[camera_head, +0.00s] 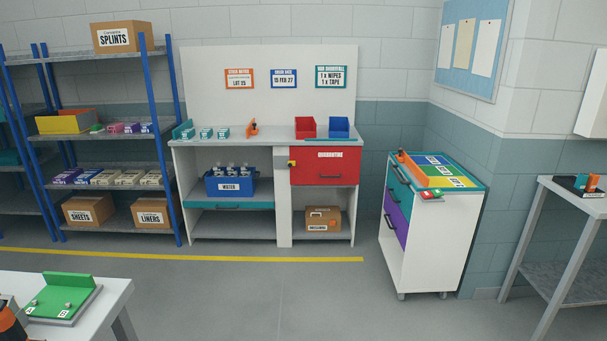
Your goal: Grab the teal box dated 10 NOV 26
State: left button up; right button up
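Three small teal-and-white boxes stand in a row on the left of the workbench top: a left one (188,134), a middle one (206,134) and a right one (223,133). A teal bracket-like piece (181,128) stands at the bench's left end beside them. Their printing is too small to read, so I cannot tell which is dated 10 NOV 26.
The workbench (262,140) also holds red (305,128) and blue bins (339,128). A sign (284,79) reads 15 FEB 27. Shelving (100,140) stands left, a drawer cart (430,240) right. A white table (100,315) is front left. The middle floor is clear.

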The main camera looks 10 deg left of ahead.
aim_at(224, 133)
jog(key=i+l+u, duration=0.1)
jog(key=i+u, duration=0.3)
jog(key=i, duration=1.4)
jog(key=i+j+u, duration=0.1)
jog(key=i+u, duration=0.15)
jog(key=i, duration=0.55)
jog(key=i+u, duration=0.3)
jog(key=i, duration=0.5)
jog(key=i+j, duration=0.5)
jog(key=i+j+z, duration=0.15)
jog(key=i+j, duration=0.3)
jog(key=j, duration=0.15)
